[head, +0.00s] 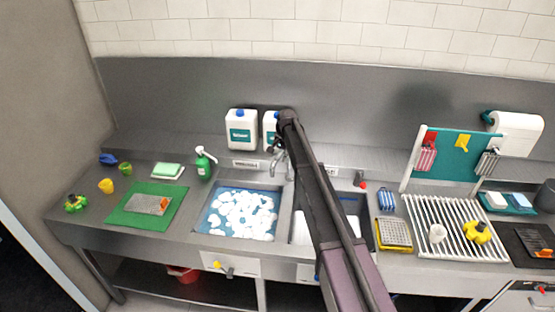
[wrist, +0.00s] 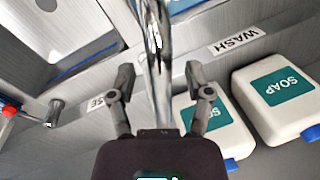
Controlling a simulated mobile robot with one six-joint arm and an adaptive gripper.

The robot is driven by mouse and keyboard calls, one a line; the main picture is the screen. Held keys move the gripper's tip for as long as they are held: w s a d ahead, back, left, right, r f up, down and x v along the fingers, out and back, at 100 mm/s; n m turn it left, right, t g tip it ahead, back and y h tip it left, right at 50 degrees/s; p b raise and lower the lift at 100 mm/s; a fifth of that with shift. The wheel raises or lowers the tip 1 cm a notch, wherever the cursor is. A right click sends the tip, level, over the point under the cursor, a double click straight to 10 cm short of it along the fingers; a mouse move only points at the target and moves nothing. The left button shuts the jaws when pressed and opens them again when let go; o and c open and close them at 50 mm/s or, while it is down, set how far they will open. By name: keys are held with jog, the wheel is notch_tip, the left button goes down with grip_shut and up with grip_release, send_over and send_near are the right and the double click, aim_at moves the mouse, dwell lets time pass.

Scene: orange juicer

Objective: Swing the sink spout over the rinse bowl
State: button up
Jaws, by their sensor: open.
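The chrome sink spout (head: 281,161) rises behind the divider between the two bowls, partly hidden by my arm in the head view. In the wrist view the spout (wrist: 153,45) runs between the two fingers of my gripper (wrist: 160,76), with a visible gap on each side. My gripper is open. The rinse bowl (head: 299,231) is the right-hand one, largely covered by my arm; a basin (wrist: 75,25) shows at upper left in the wrist view. The wash bowl (head: 215,222), full of white foam, is left of it. The spout's outlet is hard to make out.
White soap jugs (head: 241,130) stand on the ledge behind the sink, and two (wrist: 285,100) show close to my gripper in the wrist view. A green pump bottle (head: 205,165) stands left of them. A red-tipped lever (head: 361,181) is at the right of the rinse bowl.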

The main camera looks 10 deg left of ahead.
dwell(0.3)
grip_shut()
jog(key=shift+a, duration=0.1)
jog(key=shift+s, duration=0.1)
